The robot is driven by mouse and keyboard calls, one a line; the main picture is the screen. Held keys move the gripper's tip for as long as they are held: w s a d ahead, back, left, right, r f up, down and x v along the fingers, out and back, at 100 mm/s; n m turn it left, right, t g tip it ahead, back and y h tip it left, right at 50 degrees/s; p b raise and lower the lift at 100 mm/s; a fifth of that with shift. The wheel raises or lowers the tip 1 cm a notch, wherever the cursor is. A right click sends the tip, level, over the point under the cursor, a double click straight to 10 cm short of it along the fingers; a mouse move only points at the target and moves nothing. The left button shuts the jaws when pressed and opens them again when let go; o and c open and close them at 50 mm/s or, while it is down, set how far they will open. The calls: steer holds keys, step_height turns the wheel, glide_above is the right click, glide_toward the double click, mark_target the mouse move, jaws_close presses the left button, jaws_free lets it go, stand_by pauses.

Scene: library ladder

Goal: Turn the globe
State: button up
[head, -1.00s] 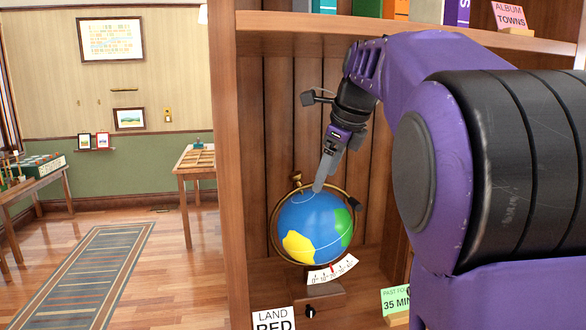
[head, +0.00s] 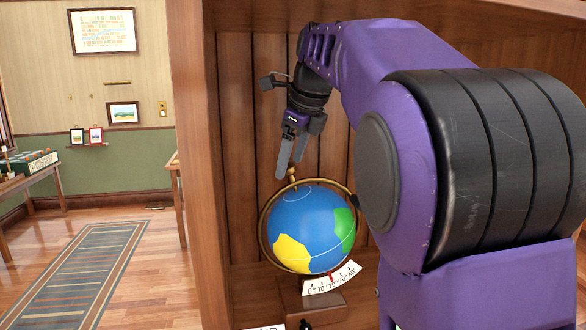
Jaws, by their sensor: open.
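The globe (head: 309,222) is blue with yellow and green land patches and stands in a wooden shelf bay. A brass ring (head: 265,243) goes around it, with a small brass knob (head: 292,174) on top. A curved white scale (head: 332,279) with numbers and a red pointer mark sits below the globe, above its wooden base (head: 309,299). My gripper (head: 290,167) points down just above the globe, with its fingers apart around or in front of the top knob; I cannot tell which. My arm hides the right side of the bay.
The bay's left side panel (head: 196,180) stands close to my gripper, and the plank back wall (head: 243,140) is behind it. To the left is open floor with a striped rug (head: 65,275). A table (head: 40,173) stands at the far left.

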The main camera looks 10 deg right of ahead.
steer(key=shift+w+a+f, duration=0.1)
steer(key=shift+w+f, duration=0.1)
steer(key=shift+f, duration=0.25)
jaws_close()
stand_by(1.2)
